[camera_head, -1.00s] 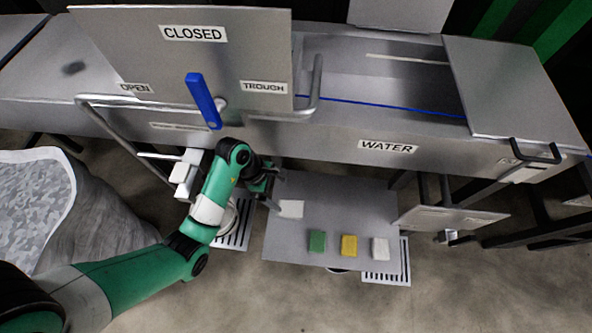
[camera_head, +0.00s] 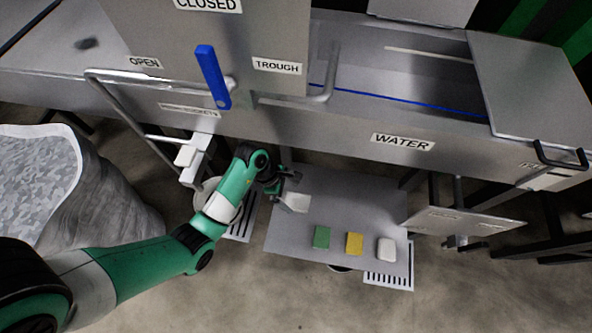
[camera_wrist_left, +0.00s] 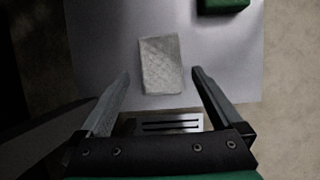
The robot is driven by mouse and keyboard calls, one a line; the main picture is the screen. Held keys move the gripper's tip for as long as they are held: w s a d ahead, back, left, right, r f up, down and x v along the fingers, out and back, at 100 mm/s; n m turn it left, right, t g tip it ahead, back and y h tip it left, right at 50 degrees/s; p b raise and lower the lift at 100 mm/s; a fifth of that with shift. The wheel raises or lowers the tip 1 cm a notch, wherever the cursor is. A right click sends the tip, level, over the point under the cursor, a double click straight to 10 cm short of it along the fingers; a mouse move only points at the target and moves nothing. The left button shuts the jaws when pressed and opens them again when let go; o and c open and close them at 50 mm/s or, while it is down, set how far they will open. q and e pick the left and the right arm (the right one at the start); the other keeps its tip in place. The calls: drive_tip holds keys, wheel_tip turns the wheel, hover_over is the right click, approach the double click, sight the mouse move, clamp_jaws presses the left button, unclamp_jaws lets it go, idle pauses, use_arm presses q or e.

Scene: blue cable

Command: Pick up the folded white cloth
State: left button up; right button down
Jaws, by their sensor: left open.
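The folded white cloth (camera_head: 296,202) lies flat on a grey shelf (camera_head: 290,238) below the trough. In the left wrist view the cloth (camera_wrist_left: 161,65) is a pale, textured rectangle, slightly tilted, ahead of the fingertips. My left gripper (camera_head: 284,190) is beside the cloth in the head view. In the left wrist view my left gripper (camera_wrist_left: 160,74) is open and empty, with one finger on each side of the cloth's near end. I cannot tell its exact height above the shelf. My right gripper is not in view.
A green block (camera_head: 322,237), a yellow block (camera_head: 354,244) and a white block (camera_head: 386,249) stand in a row on the shelf. The steel trough (camera_head: 350,120) with a blue lever (camera_head: 212,77) is above. A floor grate (camera_head: 389,281) shows below.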

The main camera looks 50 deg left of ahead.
sight(295, 200)
use_arm(q)
drive_tip(key=b+x, duration=0.1)
drive_tip(key=x, duration=0.2)
drive_tip(key=shift+d+f+b, duration=0.1)
drive_tip(key=shift+f+b, duration=0.25)
drive_tip(key=shift+f, duration=0.05)
drive_tip(key=shift+r, duration=0.1)
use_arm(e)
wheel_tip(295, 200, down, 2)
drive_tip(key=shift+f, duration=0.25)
